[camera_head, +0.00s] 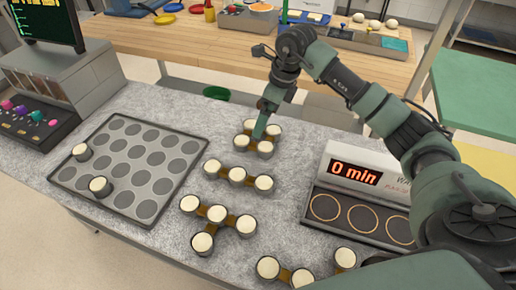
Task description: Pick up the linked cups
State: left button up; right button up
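Several groups of linked cups, metal with cream-coloured tops and brown links, stand on the grey speckled counter. The back group (248,145) is a compact cluster. A row of three cups (237,174) is in front of it, then a branched group (217,214). More cups (268,267) stand at the front edge of the picture, partly cut off. My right gripper (260,133) points down among the cups of the back group. Its fingertips are small and partly hidden, so I cannot tell whether they are open or hold anything. My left gripper is not in view.
A dark muffin tray (134,212) at left holds two single cups (100,186). A warmer (355,172) reading "0 min", with three empty rings, stands at right. A control panel (35,125) is at far left. A wooden table (160,42) with containers is behind.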

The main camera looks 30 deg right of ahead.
jog(key=x, duration=0.4)
jog(key=p+x, duration=0.1)
jog(key=x, duration=0.3)
jog(key=shift+w+d+f, duration=0.1)
jog(key=shift+d+f, duration=0.05)
jog(key=shift+f, duration=0.25)
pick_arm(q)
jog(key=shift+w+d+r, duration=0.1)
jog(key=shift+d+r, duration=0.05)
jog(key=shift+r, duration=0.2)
pick_arm(e)
jog(key=c, duration=1.4)
